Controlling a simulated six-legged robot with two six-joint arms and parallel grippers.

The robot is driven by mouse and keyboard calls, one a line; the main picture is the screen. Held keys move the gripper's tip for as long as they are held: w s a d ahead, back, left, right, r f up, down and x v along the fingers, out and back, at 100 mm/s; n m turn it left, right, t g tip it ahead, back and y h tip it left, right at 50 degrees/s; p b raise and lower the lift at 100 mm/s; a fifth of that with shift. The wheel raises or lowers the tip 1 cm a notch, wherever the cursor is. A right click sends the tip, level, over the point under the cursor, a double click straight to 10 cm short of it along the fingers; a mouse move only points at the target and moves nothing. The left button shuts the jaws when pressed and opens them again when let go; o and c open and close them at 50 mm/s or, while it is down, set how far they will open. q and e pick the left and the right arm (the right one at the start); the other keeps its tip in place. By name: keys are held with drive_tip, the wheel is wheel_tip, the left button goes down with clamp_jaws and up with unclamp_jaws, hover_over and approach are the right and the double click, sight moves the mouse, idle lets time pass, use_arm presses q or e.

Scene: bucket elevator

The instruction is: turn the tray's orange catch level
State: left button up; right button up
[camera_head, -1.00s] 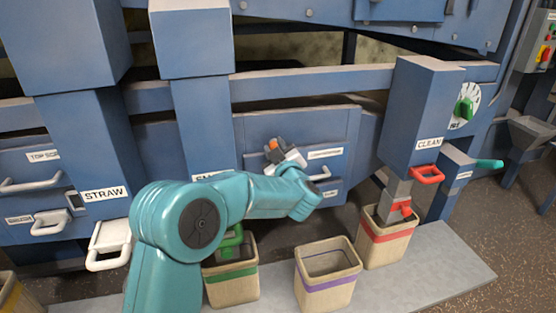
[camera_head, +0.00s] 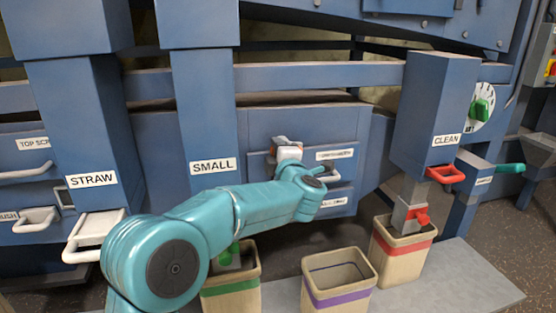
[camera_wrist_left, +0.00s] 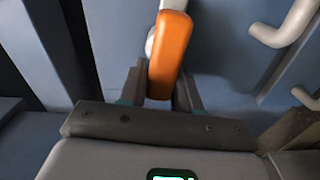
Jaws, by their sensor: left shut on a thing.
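The orange catch (camera_wrist_left: 170,52) stands between the two fingers of my left gripper (camera_wrist_left: 160,88) in the left wrist view. The fingers are shut on it, and it looks roughly upright with a slight tilt there. In the head view my left gripper (camera_head: 287,150) is at the front of the tray (camera_head: 257,170), which is a blue panel with white labels. The catch is mostly hidden behind the gripper in that view. My right gripper does not show.
Below stand bins with a green band (camera_head: 230,288), a purple band (camera_head: 340,296) and a red band (camera_head: 402,246). The SMALL chute (camera_head: 205,110) is left of the tray, and the CLEAN chute (camera_head: 430,110) is right. A white handle (camera_wrist_left: 285,25) is near the gripper.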

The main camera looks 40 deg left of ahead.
use_arm(q)
drive_tip(key=shift+f+n+b, duration=0.25)
drive_tip(key=shift+n+b, duration=0.35)
drive_tip(key=shift+n, duration=0.2)
drive_tip(key=o, duration=1)
drive_tip(key=shift+c, duration=0.2)
drive_tip(key=shift+d, duration=0.1)
drive_tip(key=v, duration=1.6)
drive_tip(key=shift+s+p, duration=0.15)
drive_tip(key=shift+p, duration=0.3)
drive_tip(key=shift+d, duration=0.1)
